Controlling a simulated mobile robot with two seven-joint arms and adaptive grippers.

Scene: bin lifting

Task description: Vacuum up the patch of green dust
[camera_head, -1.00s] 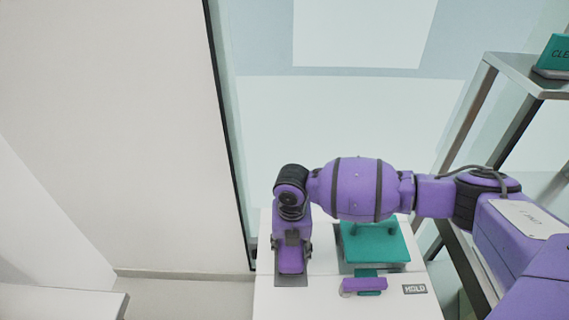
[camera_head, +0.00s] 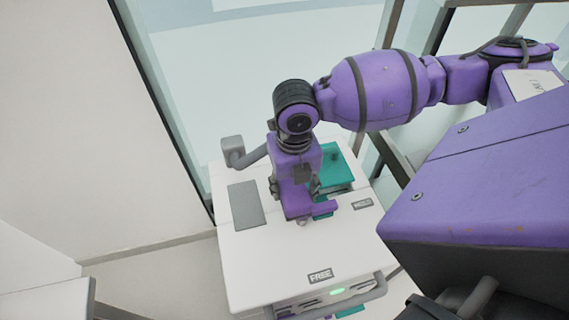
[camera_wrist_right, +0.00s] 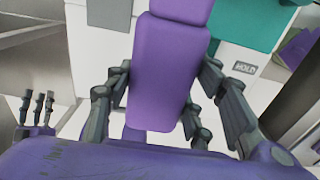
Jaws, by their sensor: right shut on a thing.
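My right gripper (camera_head: 297,197) is over the white worktop and shut on a purple block. In the right wrist view the long, smooth purple block (camera_wrist_right: 167,75) lies between the dark fingers of my right gripper (camera_wrist_right: 165,110). A small purple bar (camera_head: 325,208) with teal under it shows just right of the gripper in the head view. I cannot tell whether they touch. No vacuum can be told for certain, and no green dust shows. My left gripper does not show clearly.
The white worktop (camera_head: 262,260) bears a bare grey pad (camera_head: 245,205) at left, a teal tray (camera_head: 338,165) behind, a HOLD label (camera_head: 362,204) and a FREE label (camera_head: 320,275). A grey bracket (camera_head: 232,150) stands at the back left. The front left is clear.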

